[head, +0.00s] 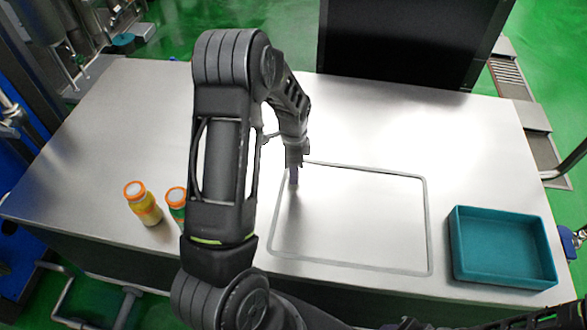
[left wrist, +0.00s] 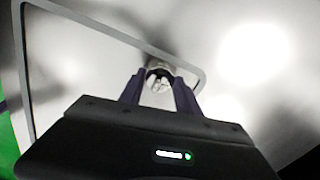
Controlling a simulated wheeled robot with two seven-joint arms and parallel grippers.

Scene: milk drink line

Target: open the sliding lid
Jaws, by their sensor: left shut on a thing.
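The sliding lid (head: 350,220) is a flat silver panel inside a thin grey rounded frame in the counter top. The panel looks closed, with no visible gap inside the frame. My left gripper (head: 294,176) reaches down at the frame's far left corner. In the left wrist view its two dark fingers (left wrist: 160,92) are shut on a small metal knob, the lid's handle (left wrist: 158,69), close to the frame. The fingers hide part of the handle. My right gripper is not in view.
Two orange-capped bottles stand at the left: a yellow one (head: 142,204) and a green one (head: 177,202), partly behind my arm. A teal open bin (head: 500,272) stands on the right. A black panel (head: 405,40) rises behind the counter (head: 130,110). The back left is clear.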

